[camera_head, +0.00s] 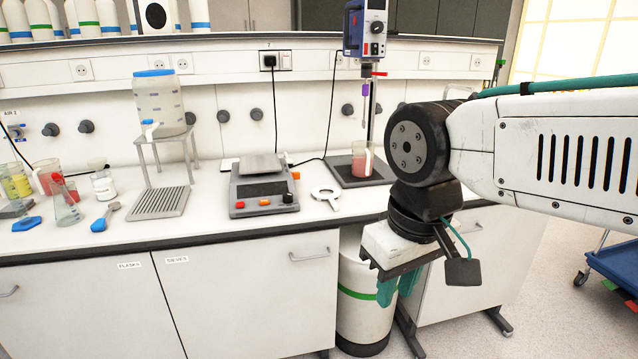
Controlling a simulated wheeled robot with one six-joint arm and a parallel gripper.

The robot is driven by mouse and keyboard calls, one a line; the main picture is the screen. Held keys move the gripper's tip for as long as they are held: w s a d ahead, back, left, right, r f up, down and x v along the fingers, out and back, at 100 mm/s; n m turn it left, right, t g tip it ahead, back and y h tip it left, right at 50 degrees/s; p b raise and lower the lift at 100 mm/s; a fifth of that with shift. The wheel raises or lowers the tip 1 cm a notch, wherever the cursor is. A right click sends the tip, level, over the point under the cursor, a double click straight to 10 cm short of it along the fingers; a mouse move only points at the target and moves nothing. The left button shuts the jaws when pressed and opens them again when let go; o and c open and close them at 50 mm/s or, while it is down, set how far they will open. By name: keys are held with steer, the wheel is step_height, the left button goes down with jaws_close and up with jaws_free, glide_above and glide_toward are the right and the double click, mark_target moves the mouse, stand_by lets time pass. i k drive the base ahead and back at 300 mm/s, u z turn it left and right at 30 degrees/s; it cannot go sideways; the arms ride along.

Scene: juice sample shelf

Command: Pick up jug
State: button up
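A clear jug with pink-red liquid (362,160) stands upright on the dark base of an overhead stirrer, at the back of the bench. A white upright part, perhaps its handle, shows on its right side. Another clear vessel with reddish contents (45,176) stands at the far left; I cannot tell whether it is a jug too. My gripper (399,289) points down in front of the bench's front edge, below the bench top and apart from both vessels. Its teal fingers hold nothing visible. The gap between them is not clear from this angle.
A balance (263,188), a white ring-shaped object (326,197) and a tapped tank (160,104) on a stand occupy the bench (240,223). The stirrer head (366,28) is above the jug. A white drum (362,298) stands below. A blue cart (615,263) is right.

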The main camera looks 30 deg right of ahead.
mark_target(363, 150)
steer(key=u, duration=0.9)
steer(key=i, duration=1)
steer(key=z, duration=0.65)
steer(key=i, duration=0.55)
steer(key=z, duration=1.05)
steer(key=i, duration=0.35)
steer(key=z, duration=0.4)
